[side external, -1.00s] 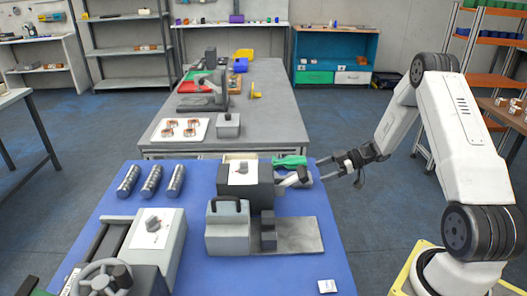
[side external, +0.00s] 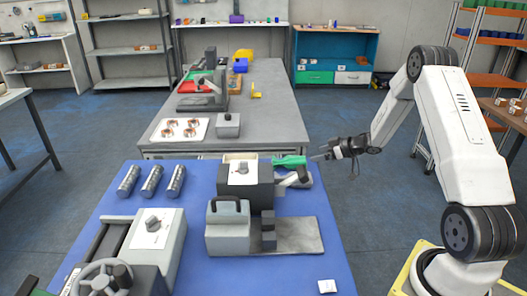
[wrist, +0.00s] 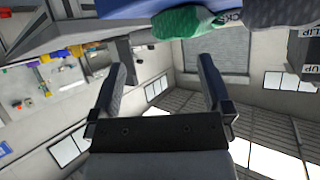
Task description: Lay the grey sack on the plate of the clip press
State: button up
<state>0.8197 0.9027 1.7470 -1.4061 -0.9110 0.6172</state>
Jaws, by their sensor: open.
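My gripper (side external: 322,155) is open and empty, in the air beyond the right edge of the blue table, close to a green object. In the wrist view its two fingers (wrist: 163,88) are spread with nothing between them. In the side view a flat grey plate (side external: 300,236) lies on the table beside a grey machine block (side external: 228,230).
The blue table (side external: 190,203) holds a dark box-shaped machine (side external: 245,182), several metal cylinders (side external: 152,181) and a machine with a handwheel (side external: 100,280). A white card (side external: 327,286) lies at the front right. A grey table (side external: 265,115) with other tools stands behind.

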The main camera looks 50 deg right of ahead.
jog(key=s+d+r+m+g+h, duration=0.15)
jog(key=d+m+g+h, duration=0.55)
jog(key=m, duration=1)
jog(key=a+r+m+y, duration=0.1)
jog(key=a+m+y, duration=0.1)
jog(key=a+m, duration=0.2)
jog(key=a+r+m+g+y, duration=0.1)
jog(key=a+m+y, duration=0.1)
jog(key=a+m, duration=0.2)
jog(key=s+a+m+y, duration=0.1)
jog(key=a+m, duration=0.3)
jog(key=a, duration=0.4)
jog(key=shift+a+r+g+y, duration=0.2)
jog(key=shift+r+g+y, duration=0.15)
jog(key=shift+y, duration=0.55)
jog(key=shift+x, duration=1.3)
jog(key=shift+w, duration=0.1)
jog(key=shift+x, duration=2.6)
